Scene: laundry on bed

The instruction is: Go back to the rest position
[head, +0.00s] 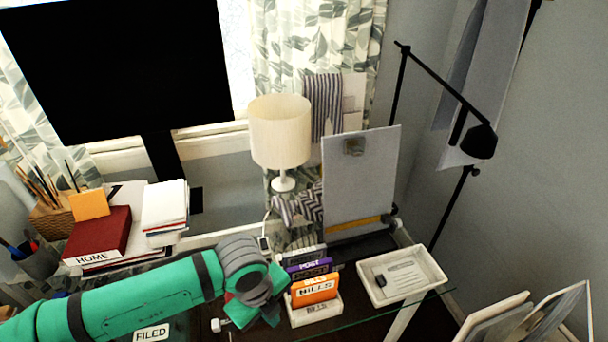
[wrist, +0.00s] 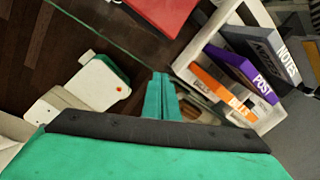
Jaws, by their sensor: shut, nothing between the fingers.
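My teal arm reaches in from the lower left of the head view. My gripper (head: 262,318) is at its end, mostly hidden behind the grey wrist joint, just left of the orange BILLS box (head: 315,289). In the wrist view my gripper (wrist: 160,96) has its two teal fingers together with nothing between them. The fingertips are apart from the white holder (wrist: 187,66), which stands to their right with the orange, purple and grey labelled boxes in it.
A white tray (head: 438,265) with a paper lies right of the boxes. A lamp (head: 280,132) and clipboard (head: 358,185) stand behind. A red HOME book (head: 102,232) and a white stack (head: 165,207) lie left. A red item (wrist: 165,12) shows in the wrist view.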

